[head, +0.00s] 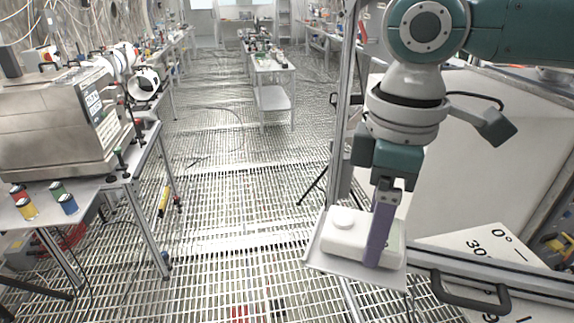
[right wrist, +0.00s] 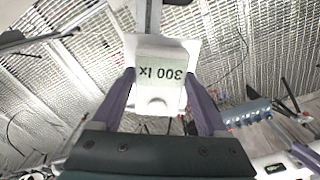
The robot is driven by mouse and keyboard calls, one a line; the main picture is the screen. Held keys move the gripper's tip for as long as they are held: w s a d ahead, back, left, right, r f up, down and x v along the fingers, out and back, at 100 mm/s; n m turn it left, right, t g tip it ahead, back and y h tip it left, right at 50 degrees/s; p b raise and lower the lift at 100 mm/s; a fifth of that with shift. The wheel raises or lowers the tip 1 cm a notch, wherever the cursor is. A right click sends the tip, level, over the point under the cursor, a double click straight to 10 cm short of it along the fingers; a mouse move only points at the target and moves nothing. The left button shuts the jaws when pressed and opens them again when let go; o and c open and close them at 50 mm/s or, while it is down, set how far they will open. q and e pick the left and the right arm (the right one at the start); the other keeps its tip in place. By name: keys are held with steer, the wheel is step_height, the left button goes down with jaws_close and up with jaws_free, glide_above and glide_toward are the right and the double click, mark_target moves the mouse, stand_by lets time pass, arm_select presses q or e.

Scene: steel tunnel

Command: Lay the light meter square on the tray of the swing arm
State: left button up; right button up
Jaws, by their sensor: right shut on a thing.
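The light meter (head: 345,238) is a white box with a round white dome on top and a greenish display. My right gripper (head: 375,262) is shut on it, with a purple finger on either side. In the right wrist view the light meter (right wrist: 160,72) reads "300 lx" between the gripper's fingertips (right wrist: 160,78). The tray (head: 345,268), a thin pale plate, lies directly beneath the meter. Their edges look roughly parallel; I cannot tell whether they touch. The swing arm (right wrist: 148,14) runs from the tray's far side in the wrist view. My left gripper is not in view.
A white board marked 0° and 30 (head: 478,242) and a rail with a black handle (head: 470,293) lie right of the tray. An upright metal post (head: 343,110) stands behind. A bench with a steel machine (head: 50,125) is at left. The grated floor between is mostly open.

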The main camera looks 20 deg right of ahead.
steer(key=shift+f, duration=0.25)
steer(key=o, duration=1.4)
steer(key=shift+r, duration=0.1)
